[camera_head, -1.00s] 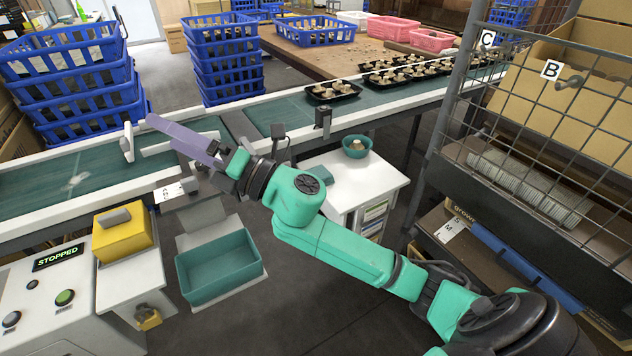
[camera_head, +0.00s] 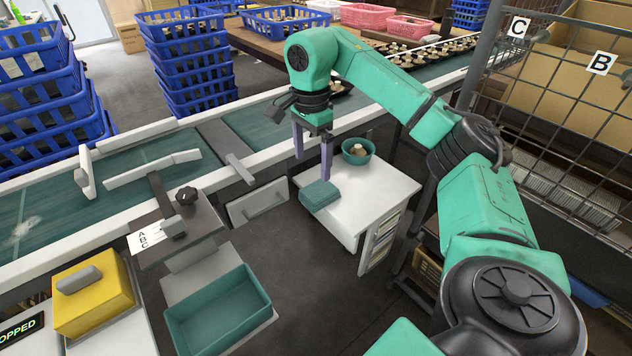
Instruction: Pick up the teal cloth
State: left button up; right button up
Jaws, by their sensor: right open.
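The teal cloth (camera_head: 320,196) is a folded, square pad lying flat at the left edge of the white side table (camera_head: 375,195). My right gripper (camera_head: 312,169) points down with its two purple fingers apart and nothing between them. Its fingertips are just above and behind the cloth in the picture; the right fingertip overlaps the cloth's far edge. I cannot tell whether it touches. My left gripper is not in view.
A teal bowl with mushrooms (camera_head: 358,151) stands on the same table, right of the gripper. The conveyor (camera_head: 260,130) runs behind. A teal bin (camera_head: 218,310) and yellow box (camera_head: 92,295) are at lower left. A wire cage (camera_head: 540,120) stands right.

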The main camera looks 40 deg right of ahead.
aim_at(313, 194)
notch_tip(313, 194, down, 10)
jog(key=shift+s+d+b, duration=0.1)
jog(key=shift+b, duration=0.5)
jog(key=shift+f, duration=0.45)
jog(key=shift+r, duration=0.1)
jog(key=c, duration=1.2)
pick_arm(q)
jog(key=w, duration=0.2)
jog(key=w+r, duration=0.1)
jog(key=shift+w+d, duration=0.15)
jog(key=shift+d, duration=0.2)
pick_arm(e)
jog(key=shift+r, duration=0.1)
